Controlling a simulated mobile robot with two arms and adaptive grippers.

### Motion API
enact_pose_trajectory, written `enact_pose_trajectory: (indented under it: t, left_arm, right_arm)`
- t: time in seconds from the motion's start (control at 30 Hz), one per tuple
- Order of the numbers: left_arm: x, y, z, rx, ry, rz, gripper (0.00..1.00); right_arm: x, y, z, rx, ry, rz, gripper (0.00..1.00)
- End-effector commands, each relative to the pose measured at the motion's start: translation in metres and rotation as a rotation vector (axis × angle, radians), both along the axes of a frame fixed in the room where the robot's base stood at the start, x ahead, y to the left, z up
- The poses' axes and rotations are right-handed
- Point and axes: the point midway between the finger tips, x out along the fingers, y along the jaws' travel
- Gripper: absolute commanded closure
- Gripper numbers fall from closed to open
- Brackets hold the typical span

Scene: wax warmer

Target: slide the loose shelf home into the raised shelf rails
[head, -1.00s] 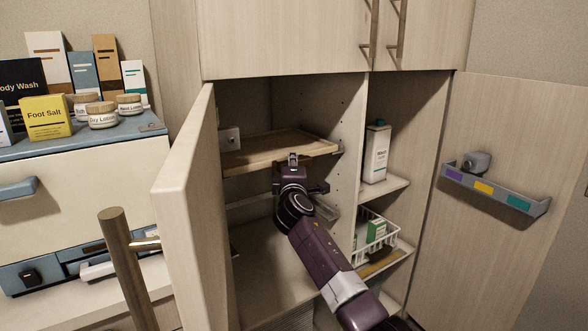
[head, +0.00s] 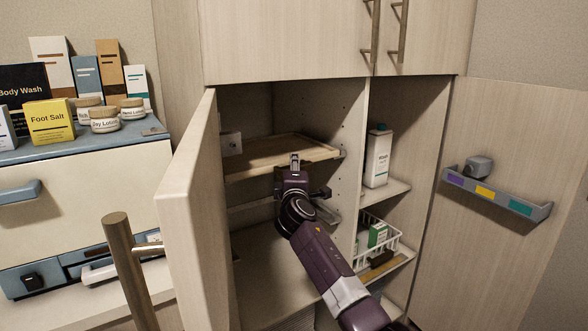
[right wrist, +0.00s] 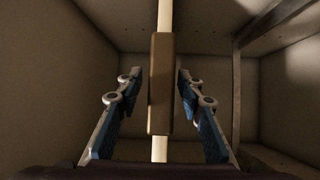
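The loose shelf (head: 258,155) is a flat wooden board lying roughly level in the upper part of the open cabinet. Its right front corner is near a small pale rail end (head: 342,153) on the divider. My right gripper (head: 295,160) is at the middle of the shelf's front edge. In the right wrist view, its fingers (right wrist: 158,85) stand apart on either side of a darker wooden block (right wrist: 161,95) on the shelf's front edge, with visible gaps on both sides. The shelf's contact with the rails is hidden. My left gripper is not in view.
The open cabinet door (head: 190,205) stands close to the left of my arm. The divider (head: 347,130) is on the right, with a white bottle (head: 377,158) and wire basket (head: 383,240) beyond it. A lower rail (head: 250,204) runs beneath the shelf.

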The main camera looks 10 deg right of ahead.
Motion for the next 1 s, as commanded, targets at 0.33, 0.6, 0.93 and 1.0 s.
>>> enact_pose_trajectory:
  t: [0.33, 0.6, 0.93, 1.0]
  left_arm:
    - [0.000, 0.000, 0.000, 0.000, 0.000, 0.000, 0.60]
    - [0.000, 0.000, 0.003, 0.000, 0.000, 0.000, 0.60]
    - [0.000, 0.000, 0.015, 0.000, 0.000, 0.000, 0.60]
    - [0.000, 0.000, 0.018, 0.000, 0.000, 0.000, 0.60]
  right_arm:
    - [0.000, 0.000, 0.001, 0.001, -0.002, 0.000, 0.68]
    - [-0.002, 0.001, 0.002, 0.000, -0.002, 0.001, 0.68]
    - [-0.015, 0.003, 0.002, 0.000, -0.002, 0.000, 0.68]
    - [-0.018, 0.004, 0.002, 0.000, -0.002, 0.000, 0.68]
